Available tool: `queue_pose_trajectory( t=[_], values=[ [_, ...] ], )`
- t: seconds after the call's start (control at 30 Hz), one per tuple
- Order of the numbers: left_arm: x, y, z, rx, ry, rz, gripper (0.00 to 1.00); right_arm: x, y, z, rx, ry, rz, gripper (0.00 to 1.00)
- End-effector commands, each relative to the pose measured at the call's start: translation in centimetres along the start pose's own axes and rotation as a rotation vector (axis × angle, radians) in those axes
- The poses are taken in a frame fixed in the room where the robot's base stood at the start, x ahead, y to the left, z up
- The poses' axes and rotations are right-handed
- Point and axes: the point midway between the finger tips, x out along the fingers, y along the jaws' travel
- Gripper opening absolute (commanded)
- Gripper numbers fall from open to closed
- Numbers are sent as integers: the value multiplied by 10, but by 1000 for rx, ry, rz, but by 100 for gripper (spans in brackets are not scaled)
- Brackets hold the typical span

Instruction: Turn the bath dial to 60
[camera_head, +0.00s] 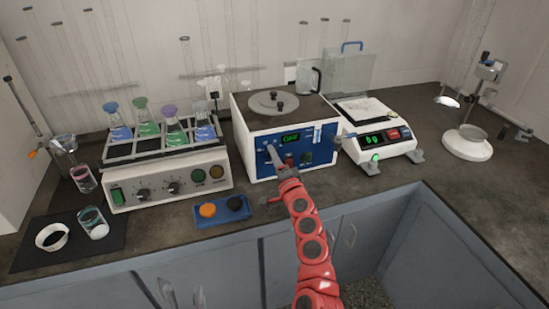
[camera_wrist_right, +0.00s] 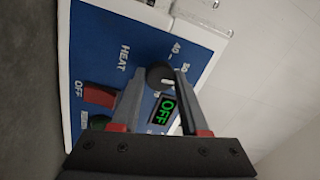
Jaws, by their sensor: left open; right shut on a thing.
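The bath (camera_head: 268,118) is a white box with a blue front panel and a lid on top. Its dial (camera_wrist_right: 158,76) is a dark round knob in the right wrist view, with the marks 40 and 50 beside it and the word HEAT on the panel. A green display (camera_wrist_right: 167,108) reads OFF. My right gripper (camera_head: 273,157) is at the left part of the panel, with its fingers on both sides of the dial, shut on it. It hides the dial in the head view.
A shaker with colored flasks (camera_head: 165,180) stands left of the bath, and a balance (camera_head: 378,138) stands right. A red switch (camera_wrist_right: 99,95) is near the dial. An open drawer space is below right.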

Motion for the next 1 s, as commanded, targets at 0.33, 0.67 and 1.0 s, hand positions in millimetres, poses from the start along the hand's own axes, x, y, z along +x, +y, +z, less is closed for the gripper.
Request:
queue_pose_trajectory(
  t=[0.33, 0.67, 1.0],
  values=[
    [3, 0, 0, 0, 0, 0, 50, 0, 1, 1, 302, 22, 0, 0],
    [5, 0, -1, 0, 0, 0, 50, 0, 1, 3, 481, 33, -1, 0],
    [6, 0, -1, 0, 0, 0, 50, 0, 1, 3, 539, 38, -2, 0]
  ],
)
